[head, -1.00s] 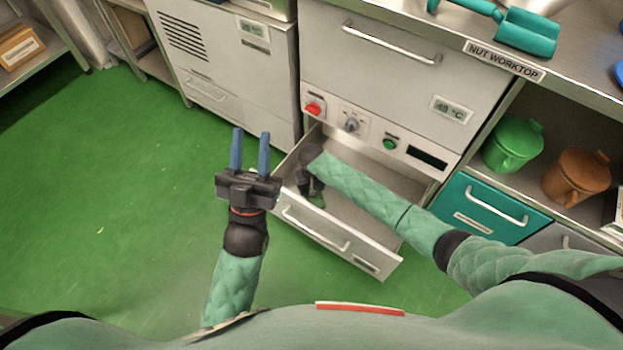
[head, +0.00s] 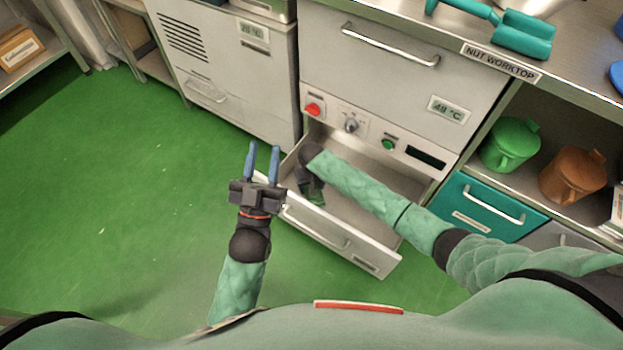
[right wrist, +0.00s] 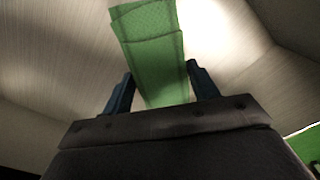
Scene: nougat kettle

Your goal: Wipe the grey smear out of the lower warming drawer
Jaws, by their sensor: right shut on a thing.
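The lower warming drawer (head: 352,242) stands pulled out below the control panel, its metal floor partly bare. My right arm reaches into it, and my right gripper (head: 312,190) is low at its left side, mostly hidden by the wrist. In the right wrist view my right gripper (right wrist: 160,92) is shut on a green cloth (right wrist: 152,50), which lies over the metal floor. I cannot make out the grey smear; the arm or cloth may hide it. My left gripper (head: 263,160) is open and empty, just outside the drawer's left front corner.
The upper drawer (head: 395,75) is shut above the panel with its red knob (head: 313,109). The worktop (head: 590,60) holds a teal scoop (head: 520,32). Green (head: 510,143) and brown (head: 571,175) jugs stand on the shelf at right. The green floor (head: 120,200) at left is clear.

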